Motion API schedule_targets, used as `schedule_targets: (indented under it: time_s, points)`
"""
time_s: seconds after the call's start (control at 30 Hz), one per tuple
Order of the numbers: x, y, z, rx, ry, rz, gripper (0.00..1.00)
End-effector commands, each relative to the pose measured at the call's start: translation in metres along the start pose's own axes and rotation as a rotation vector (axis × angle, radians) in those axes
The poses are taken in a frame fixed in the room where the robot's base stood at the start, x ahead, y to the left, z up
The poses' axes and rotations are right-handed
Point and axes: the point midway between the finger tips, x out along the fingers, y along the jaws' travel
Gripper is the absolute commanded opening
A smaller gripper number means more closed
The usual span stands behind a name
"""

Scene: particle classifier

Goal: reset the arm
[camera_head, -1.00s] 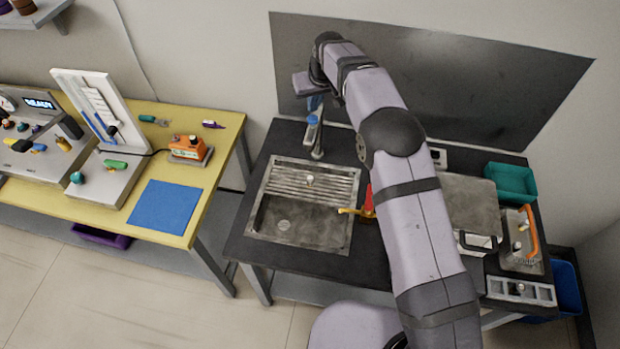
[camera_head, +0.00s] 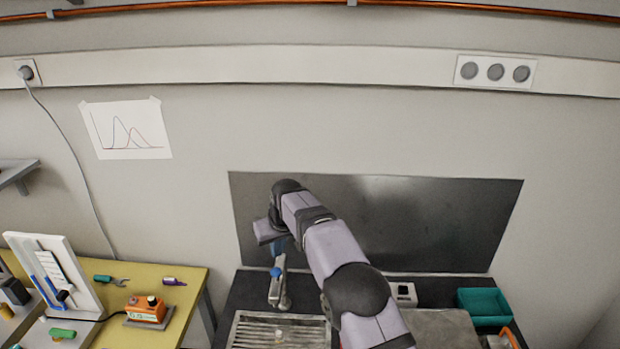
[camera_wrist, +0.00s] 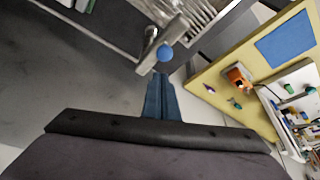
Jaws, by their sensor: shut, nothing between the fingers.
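My gripper (camera_wrist: 161,95) is shut and empty; its blue fingers show together in the wrist view. In the head view my gripper (camera_head: 279,246) is partly hidden behind my wrist. It hangs over the back of the dark bench, close to the grey tap (camera_head: 278,285) with its blue knob. The tap (camera_wrist: 150,50) also shows just beyond the fingertips in the wrist view; I cannot tell whether they touch. My arm reaches up from the bottom of the head view toward the dark wall panel (camera_head: 430,225).
The ribbed sink (camera_head: 275,333) lies below the tap. A teal bin (camera_head: 484,303) stands at the right of the bench. At left, the yellow table (camera_head: 185,300) holds an orange device (camera_head: 146,309) and a white upright board (camera_head: 40,245).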

Motion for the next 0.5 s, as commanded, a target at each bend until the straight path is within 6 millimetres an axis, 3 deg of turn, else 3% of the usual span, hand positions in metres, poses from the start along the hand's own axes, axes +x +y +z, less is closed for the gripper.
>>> schedule_targets:
  time_s: [0.17, 0.27, 0.5]
  points:
    - [-0.006, 0.025, 0.028, 0.046, -0.035, 0.016, 0.0]
    - [-0.013, 0.042, 0.056, 0.086, -0.065, 0.029, 0.0]
    - [-0.032, 0.079, 0.146, 0.193, -0.146, 0.058, 0.0]
